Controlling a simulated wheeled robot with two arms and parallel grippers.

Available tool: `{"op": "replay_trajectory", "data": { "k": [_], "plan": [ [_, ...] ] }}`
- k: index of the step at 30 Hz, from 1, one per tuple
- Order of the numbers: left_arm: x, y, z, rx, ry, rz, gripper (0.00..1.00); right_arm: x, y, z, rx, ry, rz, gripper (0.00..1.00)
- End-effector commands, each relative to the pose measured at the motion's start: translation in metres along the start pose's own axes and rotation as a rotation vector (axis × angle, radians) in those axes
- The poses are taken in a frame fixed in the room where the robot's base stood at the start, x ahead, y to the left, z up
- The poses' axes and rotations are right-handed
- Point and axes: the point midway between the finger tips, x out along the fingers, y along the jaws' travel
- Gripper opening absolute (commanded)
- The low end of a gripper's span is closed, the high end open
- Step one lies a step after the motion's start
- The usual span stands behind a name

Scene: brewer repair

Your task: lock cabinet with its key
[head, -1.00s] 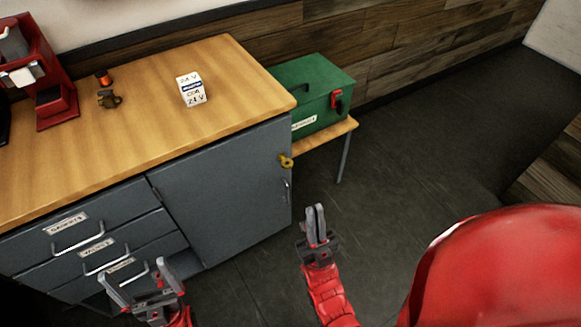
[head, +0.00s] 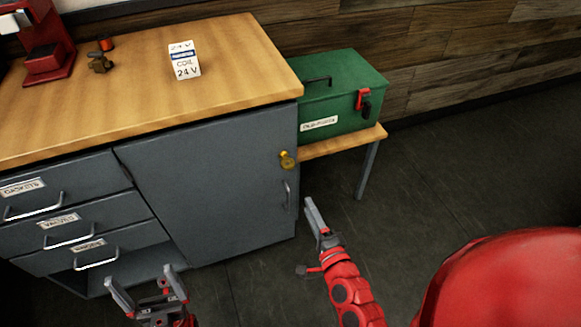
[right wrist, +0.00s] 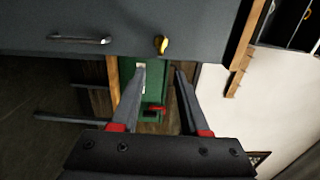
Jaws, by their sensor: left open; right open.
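The grey cabinet (head: 215,190) has a shut door with a vertical handle (head: 287,194) near its right edge. A brass key (head: 288,160) sits at the lock above that handle. The key also shows in the right wrist view (right wrist: 160,44), beyond my fingertips. My right gripper (head: 312,216) is open and empty, in front of and below the key, apart from it. In the right wrist view its two fingers (right wrist: 160,72) stand apart with nothing between them. My left gripper (head: 145,284) is open and empty, low in front of the drawers.
A green toolbox (head: 335,92) stands on a low wooden bench (head: 345,142) right of the cabinet. The worktop (head: 110,115) holds a coil box (head: 184,60), a small brass part (head: 100,63) and a red machine (head: 45,48). The lowest drawer area looks partly open. Floor at right is clear.

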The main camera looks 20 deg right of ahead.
Motion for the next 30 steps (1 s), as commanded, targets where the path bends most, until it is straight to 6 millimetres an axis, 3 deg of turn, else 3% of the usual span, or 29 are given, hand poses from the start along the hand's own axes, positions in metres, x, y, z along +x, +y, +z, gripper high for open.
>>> {"op": "replay_trajectory", "data": {
  "k": [5,21,30],
  "plan": [
    [0.004,0.0,-0.001,0.0,0.0,0.0,1.0,0.022,-0.003,0.0,0.0,0.0,-0.004,0.45],
    [0.01,-0.001,-0.002,0.0,0.0,0.0,1.0,0.133,-0.003,0.0,-0.004,0.0,-0.004,0.45],
    [0.01,-0.001,-0.002,0.0,0.0,0.0,1.0,0.168,-0.003,-0.001,-0.003,0.002,-0.005,0.45]
  ]
}}
